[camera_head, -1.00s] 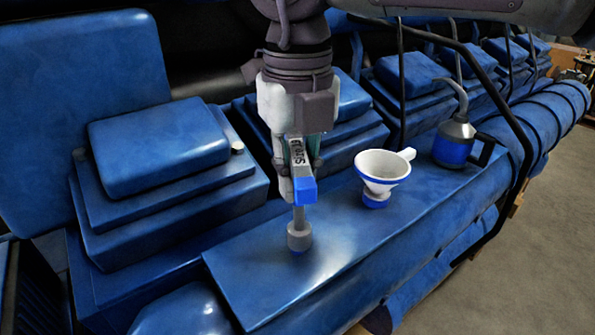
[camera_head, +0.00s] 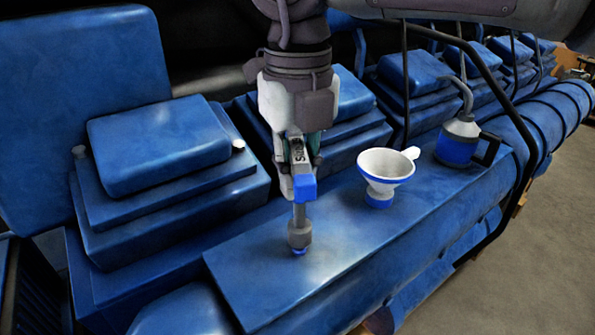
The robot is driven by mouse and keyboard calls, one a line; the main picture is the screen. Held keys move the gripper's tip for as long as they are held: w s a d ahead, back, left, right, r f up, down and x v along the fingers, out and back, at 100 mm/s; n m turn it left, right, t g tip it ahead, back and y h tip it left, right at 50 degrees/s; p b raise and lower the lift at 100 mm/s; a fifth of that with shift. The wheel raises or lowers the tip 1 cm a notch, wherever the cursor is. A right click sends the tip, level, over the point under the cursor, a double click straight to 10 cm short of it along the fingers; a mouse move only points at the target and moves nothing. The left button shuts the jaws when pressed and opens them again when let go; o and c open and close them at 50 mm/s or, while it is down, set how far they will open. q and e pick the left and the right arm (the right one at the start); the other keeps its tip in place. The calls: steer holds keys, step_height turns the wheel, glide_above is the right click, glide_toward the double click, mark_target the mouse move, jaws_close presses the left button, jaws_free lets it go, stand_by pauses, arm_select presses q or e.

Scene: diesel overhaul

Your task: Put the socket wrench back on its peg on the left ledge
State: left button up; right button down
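The socket wrench (camera_head: 300,218) hangs upright below my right gripper (camera_head: 299,160), with a labelled grey handle, a blue block and a grey socket at the bottom. The gripper's fingers look shut on its handle. The socket is just above the blue ledge (camera_head: 262,272), near its left end. A small blue piece (camera_head: 299,252) shows directly under the socket, perhaps the peg; I cannot tell whether they touch. My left gripper is not in view.
A white funnel (camera_head: 386,165) on a blue base stands on the ledge to the right. A blue and grey oil can (camera_head: 457,142) stands further right. Stepped blue engine covers (camera_head: 160,150) rise behind. A dark bent rail (camera_head: 500,105) crosses at the right.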

mark_target(297, 147)
steer(key=shift+f+b, duration=0.6)
steer(key=shift+f, duration=0.15)
steer(key=c, duration=0.6)
jaws_free()
steer(key=shift+o, duration=0.2)
steer(key=shift+r, duration=0.1)
step_height(297, 147, up, 5)
steer(key=p, duration=0.3)
steer(key=shift+s+r, duration=0.1)
steer(key=shift+r, duration=1.85)
